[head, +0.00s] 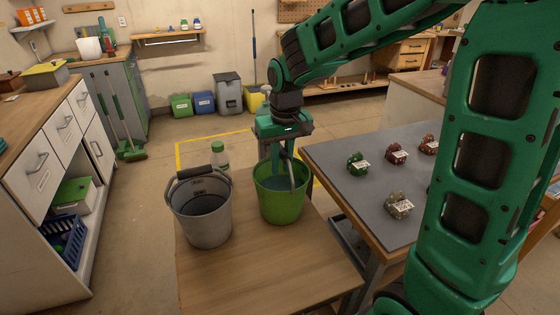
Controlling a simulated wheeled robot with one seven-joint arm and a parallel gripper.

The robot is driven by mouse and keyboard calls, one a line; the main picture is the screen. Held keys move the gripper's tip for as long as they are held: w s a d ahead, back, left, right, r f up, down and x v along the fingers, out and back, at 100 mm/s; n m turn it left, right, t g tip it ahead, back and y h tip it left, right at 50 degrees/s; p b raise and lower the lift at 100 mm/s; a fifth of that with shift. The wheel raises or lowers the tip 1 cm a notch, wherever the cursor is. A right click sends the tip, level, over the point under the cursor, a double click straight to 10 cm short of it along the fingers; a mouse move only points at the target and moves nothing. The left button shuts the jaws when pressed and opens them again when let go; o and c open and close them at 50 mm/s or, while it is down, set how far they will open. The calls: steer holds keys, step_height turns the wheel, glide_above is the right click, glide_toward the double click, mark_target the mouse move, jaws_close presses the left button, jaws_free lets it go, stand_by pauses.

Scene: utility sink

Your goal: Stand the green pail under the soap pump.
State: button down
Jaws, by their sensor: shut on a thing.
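The green pail (281,207) stands upright on, or just above, the wooden table; I cannot tell which. My gripper (287,162) reaches down to it from above and is shut on its upper part. Whether the fingers hold the handle or the rim is unclear. A grey pail (206,222) with a dark handle grip stands close to its left. A white bottle (219,161) with a green cap stands behind the grey pail. I cannot make out a soap pump for certain.
The front of the wooden table (260,268) is clear. A grey-topped table (340,165) at the right holds several small labelled parts. White drawers (62,138) line the left. Several bins, including a blue one (203,103), stand at the back wall.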

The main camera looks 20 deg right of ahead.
steer(key=c, duration=1.7)
jaws_free()
steer(key=shift+o, duration=0.2)
steer(key=r, duration=0.4)
steer(key=s+r, duration=0.1)
steer(key=r, duration=0.7)
steer(key=shift+s, duration=0.4)
steer(key=s+d+f+m, duration=0.3)
steer(key=s+d+f, duration=0.1)
steer(key=s+d, duration=0.8)
steer(key=s+d+f+m, duration=0.1)
steer(key=s+d+f, duration=0.1)
steer(key=s, duration=0.5)
steer(key=s+d+f+m+g, duration=0.1)
steer(key=s+d+f+m, duration=0.1)
steer(key=s, duration=0.5)
step_height(320, 180, down, 3)
steer(key=shift+s+d+r+g, duration=0.2)
steer(key=shift+s+d+g, duration=0.15)
steer(key=shift+d, duration=0.5)
